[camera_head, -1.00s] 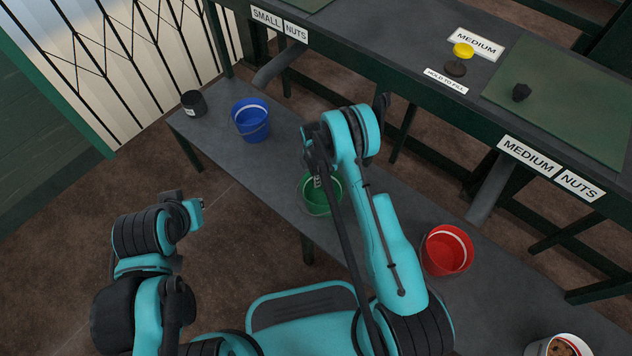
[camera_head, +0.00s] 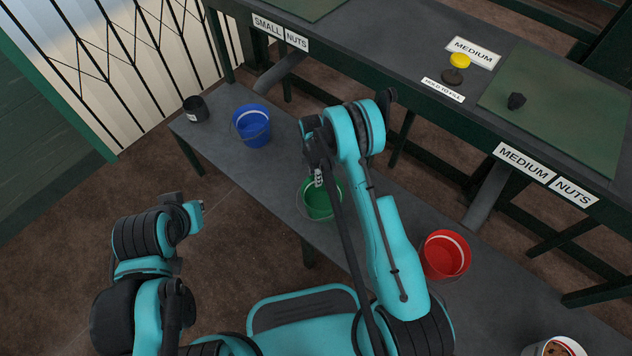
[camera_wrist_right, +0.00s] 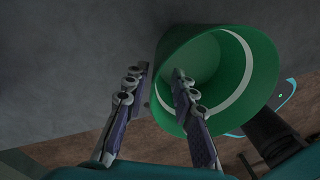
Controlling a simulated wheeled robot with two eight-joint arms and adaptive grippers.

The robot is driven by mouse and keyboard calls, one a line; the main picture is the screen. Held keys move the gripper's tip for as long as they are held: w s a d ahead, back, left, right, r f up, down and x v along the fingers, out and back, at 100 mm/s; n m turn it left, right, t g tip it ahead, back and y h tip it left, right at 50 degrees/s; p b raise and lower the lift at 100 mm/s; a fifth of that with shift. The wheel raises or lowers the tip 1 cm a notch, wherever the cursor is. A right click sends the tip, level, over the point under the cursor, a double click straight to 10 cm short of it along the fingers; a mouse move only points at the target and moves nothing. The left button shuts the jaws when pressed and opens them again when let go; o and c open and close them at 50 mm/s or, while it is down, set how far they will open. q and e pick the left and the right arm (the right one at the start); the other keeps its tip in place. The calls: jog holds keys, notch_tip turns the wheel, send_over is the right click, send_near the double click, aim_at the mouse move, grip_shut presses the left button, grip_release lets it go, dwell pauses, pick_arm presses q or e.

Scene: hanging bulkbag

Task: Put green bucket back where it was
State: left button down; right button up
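The green bucket (camera_head: 324,202) stands on the low grey bench, between the blue and red buckets. My right gripper (camera_head: 318,178) is at its rim, and my arm partly covers the bucket. In the right wrist view the green bucket (camera_wrist_right: 255,75) shows its open mouth and a pale band inside. My right gripper (camera_wrist_right: 161,73) has its fingers apart, one reaching into the bucket and one outside, with the near wall between them. A gap shows beside the wall. My left arm is at the lower left; its fingers cannot be made out.
On the low bench (camera_head: 222,172) stand a small dark pot (camera_head: 196,109), a blue bucket (camera_head: 251,127), a red bucket (camera_head: 445,256) and a white-rimmed bucket (camera_head: 557,346). A higher table with a yellow button (camera_head: 460,60) and label signs runs behind.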

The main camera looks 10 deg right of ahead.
jog(key=s+d+r+m+t+p, duration=0.1)
jog(key=s+r+m, duration=0.15)
jog(key=r, duration=0.85)
jog(key=s+r+m+t, duration=0.2)
jog(key=r+m, duration=0.2)
jog(key=r, duration=0.6)
jog(key=s+d+r+m+t+p, duration=0.1)
jog(key=s+r+m, duration=0.15)
jog(key=r, duration=0.85)
jog(key=s+d+r+m+t, duration=0.1)
jog(key=s+r+m+t, duration=0.1)
jog(key=s+m, duration=0.3)
jog(key=s+d+r+m+t, duration=0.1)
jog(key=s+r+m, duration=0.3)
jog(key=s, duration=0.7)
jog(key=shift+s+r+m+t, duration=0.35)
jog(key=shift+m+t, duration=0.45)
jog(key=shift+m, duration=0.4)
jog(key=shift+w, duration=0.1)
